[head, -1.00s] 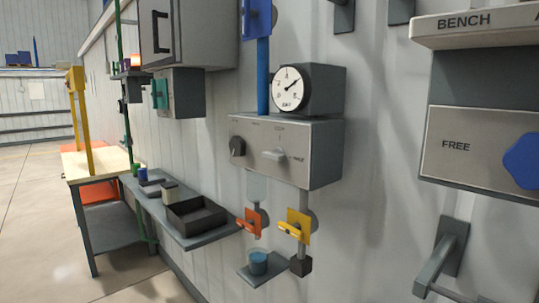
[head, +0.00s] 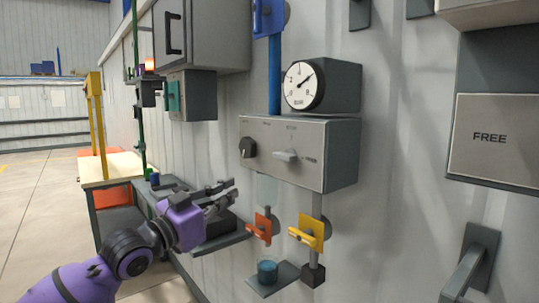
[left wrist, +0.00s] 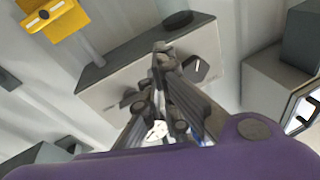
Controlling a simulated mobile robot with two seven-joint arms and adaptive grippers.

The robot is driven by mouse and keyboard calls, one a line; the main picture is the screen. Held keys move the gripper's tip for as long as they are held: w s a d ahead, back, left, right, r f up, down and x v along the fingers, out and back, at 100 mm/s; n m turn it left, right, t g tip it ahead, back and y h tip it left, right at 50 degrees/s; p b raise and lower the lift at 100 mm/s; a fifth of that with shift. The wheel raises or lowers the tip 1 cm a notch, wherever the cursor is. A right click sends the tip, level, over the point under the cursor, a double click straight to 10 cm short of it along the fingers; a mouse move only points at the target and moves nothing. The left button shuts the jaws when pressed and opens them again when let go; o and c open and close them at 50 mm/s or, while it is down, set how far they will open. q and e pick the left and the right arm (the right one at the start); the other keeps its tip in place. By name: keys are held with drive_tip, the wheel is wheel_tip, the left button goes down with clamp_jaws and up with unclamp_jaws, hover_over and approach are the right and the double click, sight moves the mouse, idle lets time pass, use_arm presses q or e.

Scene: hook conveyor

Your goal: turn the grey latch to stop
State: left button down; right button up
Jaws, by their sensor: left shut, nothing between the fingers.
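The grey latch (head: 286,155) sits on the front of the grey control box (head: 262,131) under the round gauge, and its handle lies roughly sideways. Small lettering stands above it and to its right; it is too small to read surely. My left gripper (head: 228,190) is below and left of the box in the head view, shut and empty, apart from the latch. In the left wrist view my left gripper's fingertips (left wrist: 163,48) stand in front of the box face (left wrist: 105,93) and hide part of it. My right gripper is not in view.
A black knob (head: 248,148) is left of the latch. The gauge (head: 304,86) stands above. An orange valve handle (head: 263,227) and a yellow one (head: 308,232) hang below the box, over a small shelf with a blue cup (head: 267,270). A FREE panel (head: 495,138) is at right.

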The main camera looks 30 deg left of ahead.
use_arm(q)
drive_tip(key=s+d+r+h, duration=0.2)
drive_tip(key=r, duration=0.5)
drive_tip(key=s+d+r+h, duration=0.2)
drive_tip(key=r, duration=0.4)
drive_tip(key=shift+d+r+h, duration=0.35)
drive_tip(key=shift+d+h, duration=0.05)
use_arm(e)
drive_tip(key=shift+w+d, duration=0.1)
use_arm(q)
drive_tip(key=shift+s, duration=0.1)
wheel_tip(320, 180, up, 4)
drive_tip(key=p, duration=0.2)
hover_over(286, 156)
drive_tip(key=s+a, duration=0.1)
drive_tip(key=a, duration=0.3)
drive_tip(key=shift+t, duration=0.3)
wheel_tip(286, 156, down, 5)
drive_tip(key=shift+r, duration=0.1)
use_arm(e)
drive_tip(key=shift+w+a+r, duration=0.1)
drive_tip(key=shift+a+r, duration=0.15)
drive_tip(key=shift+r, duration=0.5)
